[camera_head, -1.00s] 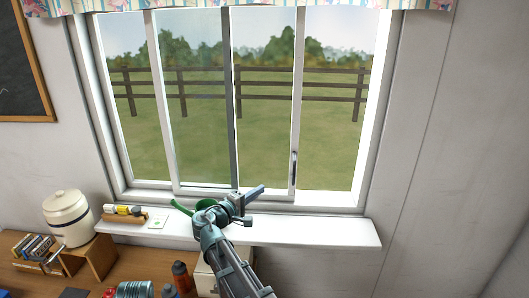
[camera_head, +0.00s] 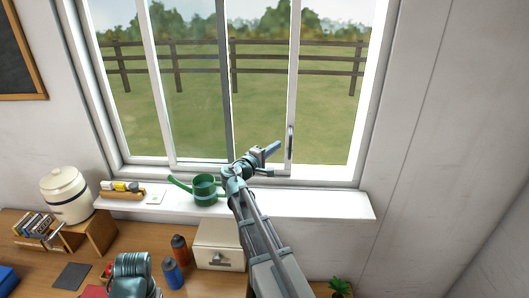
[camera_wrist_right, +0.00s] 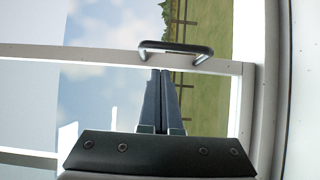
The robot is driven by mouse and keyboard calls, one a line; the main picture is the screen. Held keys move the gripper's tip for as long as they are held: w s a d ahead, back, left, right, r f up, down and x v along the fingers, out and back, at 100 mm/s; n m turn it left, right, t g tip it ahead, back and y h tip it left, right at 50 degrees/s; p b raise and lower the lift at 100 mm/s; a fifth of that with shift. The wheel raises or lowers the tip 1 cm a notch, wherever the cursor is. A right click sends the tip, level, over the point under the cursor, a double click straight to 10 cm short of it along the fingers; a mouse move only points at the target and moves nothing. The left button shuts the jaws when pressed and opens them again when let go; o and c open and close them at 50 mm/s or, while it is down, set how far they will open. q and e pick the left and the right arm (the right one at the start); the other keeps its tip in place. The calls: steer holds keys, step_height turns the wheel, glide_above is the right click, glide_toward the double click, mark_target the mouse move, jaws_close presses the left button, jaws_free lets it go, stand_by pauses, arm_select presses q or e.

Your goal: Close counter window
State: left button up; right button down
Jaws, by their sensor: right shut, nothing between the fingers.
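The counter window (camera_head: 230,90) has a white frame and a sliding sash (camera_head: 293,85). The sash's white right stile stands well left of the right jamb, with a wide gap between them. A dark upright handle (camera_head: 290,141) is on this stile. In the right wrist view the handle (camera_wrist_right: 176,49) is a dark bar just beyond my fingertips. My right gripper (camera_head: 273,150) is shut and empty, just left of and slightly below the handle. The wrist view shows its two fingers (camera_wrist_right: 160,78) together; contact with the handle cannot be told.
A green watering can (camera_head: 204,188) stands on the white sill (camera_head: 290,205), behind my right wrist. A crock (camera_head: 67,194), red bottle (camera_head: 180,248), blue bottle (camera_head: 172,273) and small drawer box (camera_head: 218,245) stand at the counter. The sill's right part is clear.

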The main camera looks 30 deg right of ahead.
steer(key=shift+s+d, duration=0.25)
steer(key=shift+d, duration=0.3)
steer(key=shift+s+d, duration=0.25)
steer(key=shift+d, duration=0.25)
steer(key=s+d, duration=0.7)
steer(key=d, duration=0.3)
steer(key=s+d, duration=0.7)
steer(key=d, duration=0.4)
steer(key=shift+s+d, duration=0.3)
steer(key=shift+s, duration=0.05)
steer(key=shift+r, duration=0.1)
arm_select(q)
steer(key=shift+w+a+r, duration=0.1)
steer(key=shift+w+a, duration=0.15)
steer(key=shift+a, duration=0.25)
arm_select(e)
steer(key=w+a+v, duration=0.1)
steer(key=w+v, duration=0.1)
steer(key=v, duration=1.1)
steer(key=shift+w, duration=0.25)
